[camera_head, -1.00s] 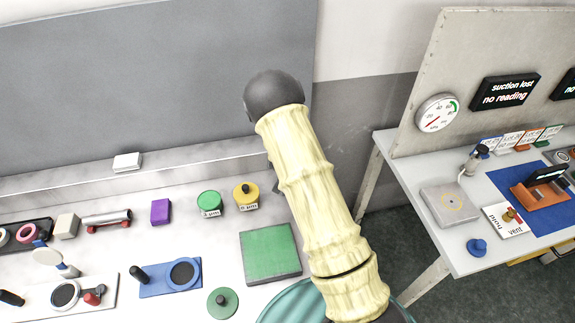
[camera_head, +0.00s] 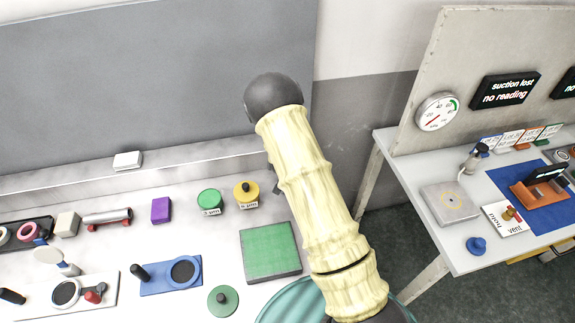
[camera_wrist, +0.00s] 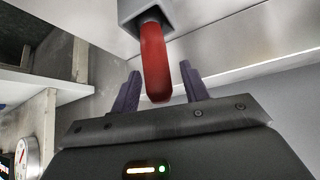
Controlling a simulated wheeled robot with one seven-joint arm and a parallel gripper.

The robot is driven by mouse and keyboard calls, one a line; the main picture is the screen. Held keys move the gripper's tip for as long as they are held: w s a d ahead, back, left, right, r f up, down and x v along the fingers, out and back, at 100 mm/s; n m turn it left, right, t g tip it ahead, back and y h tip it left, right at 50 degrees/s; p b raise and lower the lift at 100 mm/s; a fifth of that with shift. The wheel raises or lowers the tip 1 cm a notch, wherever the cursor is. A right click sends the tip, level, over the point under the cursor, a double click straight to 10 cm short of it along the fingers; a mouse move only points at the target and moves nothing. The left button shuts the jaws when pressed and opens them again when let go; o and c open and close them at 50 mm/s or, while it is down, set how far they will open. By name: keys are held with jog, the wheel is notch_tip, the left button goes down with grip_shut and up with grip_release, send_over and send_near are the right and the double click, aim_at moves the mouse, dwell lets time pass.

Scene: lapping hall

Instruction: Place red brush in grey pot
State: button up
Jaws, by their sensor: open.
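In the wrist view the red brush (camera_wrist: 154,62) shows as a rounded red handle. Its other end goes into the opening of a square grey pot (camera_wrist: 127,10) at the top edge of the picture. My gripper (camera_wrist: 160,74) is open, with one dark finger on each side of the red handle. Gaps show between the fingers and the handle, so it is not clamped. The brush's far end is hidden inside the pot. In the head view my arm covers the middle, and I make out neither the gripper, the brush nor the pot.
The left bench holds a green square plate (camera_head: 271,253), a blue plate with a ring (camera_head: 171,276), a purple block (camera_head: 160,210) and green and yellow round weights. A second table (camera_head: 440,237) with a gauge (camera_head: 437,112) stands right, across a floor gap.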

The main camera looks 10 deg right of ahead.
jog(key=b+v, duration=0.2)
jog(key=v, duration=1)
jog(key=shift+s+r, duration=0.1)
jog(key=s+r+n+g, duration=0.1)
jog(key=s+r, duration=0.2)
jog(key=s, duration=0.4)
jog(key=s+d+r+n+g+y, duration=0.1)
jog(key=s+r+g, duration=0.1)
jog(key=s+r, duration=0.2)
jog(key=s+d+r+n+g+y, duration=0.1)
jog(key=s+r, duration=0.2)
jog(key=s, duration=0.7)
jog(key=shift+s+r+n+g, duration=0.25)
jog(key=shift+r+n+g, duration=0.05)
